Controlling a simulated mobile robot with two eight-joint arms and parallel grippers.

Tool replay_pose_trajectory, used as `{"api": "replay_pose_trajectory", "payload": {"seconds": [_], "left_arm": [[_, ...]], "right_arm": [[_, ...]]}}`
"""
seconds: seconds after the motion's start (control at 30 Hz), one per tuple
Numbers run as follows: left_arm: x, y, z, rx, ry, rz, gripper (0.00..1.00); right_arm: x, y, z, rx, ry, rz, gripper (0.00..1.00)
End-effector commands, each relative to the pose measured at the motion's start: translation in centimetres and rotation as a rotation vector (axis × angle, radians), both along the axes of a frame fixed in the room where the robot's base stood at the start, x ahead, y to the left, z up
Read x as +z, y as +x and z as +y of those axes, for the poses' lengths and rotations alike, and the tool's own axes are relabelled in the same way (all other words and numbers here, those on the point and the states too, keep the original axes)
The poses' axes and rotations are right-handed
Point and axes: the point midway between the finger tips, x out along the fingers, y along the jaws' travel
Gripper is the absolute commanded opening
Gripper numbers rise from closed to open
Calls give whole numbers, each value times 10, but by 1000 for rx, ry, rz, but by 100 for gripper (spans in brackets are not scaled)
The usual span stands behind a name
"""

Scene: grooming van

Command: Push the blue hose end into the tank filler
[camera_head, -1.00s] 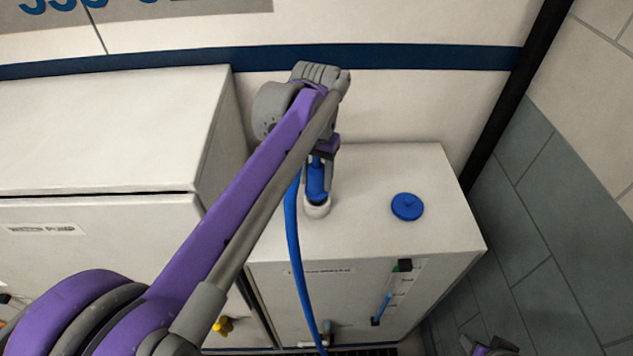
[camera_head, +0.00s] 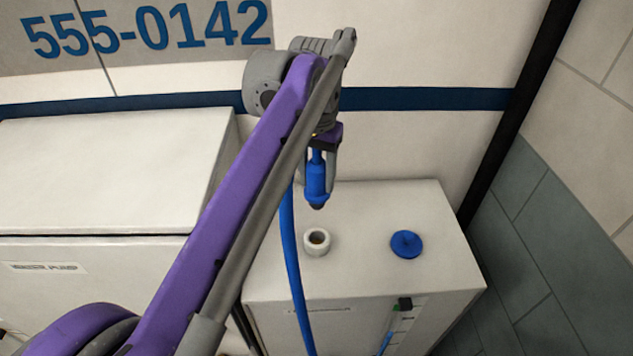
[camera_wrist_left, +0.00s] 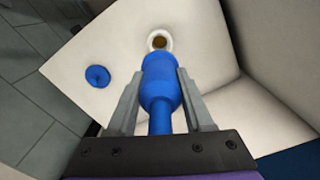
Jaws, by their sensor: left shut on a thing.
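My left gripper (camera_head: 319,168) is shut on the blue hose end (camera_head: 317,187), which points down with its dark tip in the air above the tank. The white tank filler (camera_head: 317,243) is an open, ringed hole on the tank top, below the tip and apart from it. In the left wrist view, the hose end (camera_wrist_left: 160,88) lies between the two grey fingers, and the filler (camera_wrist_left: 160,42) shows just beyond its front end. My right gripper is not in view.
A blue cap (camera_head: 406,244) lies on the white tank (camera_head: 364,210), right of the filler. A larger white cabinet (camera_head: 115,160) stands to the left. The wall is close behind, and a black post (camera_head: 515,120) stands at right.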

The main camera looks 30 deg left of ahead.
Motion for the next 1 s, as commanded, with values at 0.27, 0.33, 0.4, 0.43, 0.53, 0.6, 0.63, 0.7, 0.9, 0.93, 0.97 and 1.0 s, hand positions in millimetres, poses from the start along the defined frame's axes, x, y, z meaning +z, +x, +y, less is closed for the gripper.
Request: {"api": "replay_pose_trajectory", "payload": {"seconds": [0.27, 0.33, 0.4, 0.43, 0.53, 0.6, 0.63, 0.7, 0.9, 0.93, 0.97, 1.0], "left_arm": [[3, 0, 0, 0, 0, 1, 0], [3, 0, 0, -4, 0, 1, 0], [-1, 0, 0, -32, 0, 1, 0], [-4, 0, 0, -55, 0, 2, 0], [-17, 0, 0, -178, 1, 3, 0], [-28, 0, 0, -279, 1, 2, 0], [-32, 0, 0, -319, 1, 2, 0], [-40, 0, 0, -404, 2, 3, 0], [-54, 0, 0, -523, 2, 3, 0], [-55, -1, 0, -526, 2, 3, 0], [-57, -1, 0, -528, 2, 3, 0], [-60, -1, 0, -528, 1, 4, 0]], "right_arm": [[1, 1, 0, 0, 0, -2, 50], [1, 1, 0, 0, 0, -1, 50], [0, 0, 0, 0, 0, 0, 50], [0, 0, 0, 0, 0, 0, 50], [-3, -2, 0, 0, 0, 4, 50], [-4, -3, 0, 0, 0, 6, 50], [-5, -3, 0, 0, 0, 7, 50], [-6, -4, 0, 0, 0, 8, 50], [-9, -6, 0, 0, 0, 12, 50], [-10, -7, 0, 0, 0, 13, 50], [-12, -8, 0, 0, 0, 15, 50], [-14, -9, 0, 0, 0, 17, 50]]}}
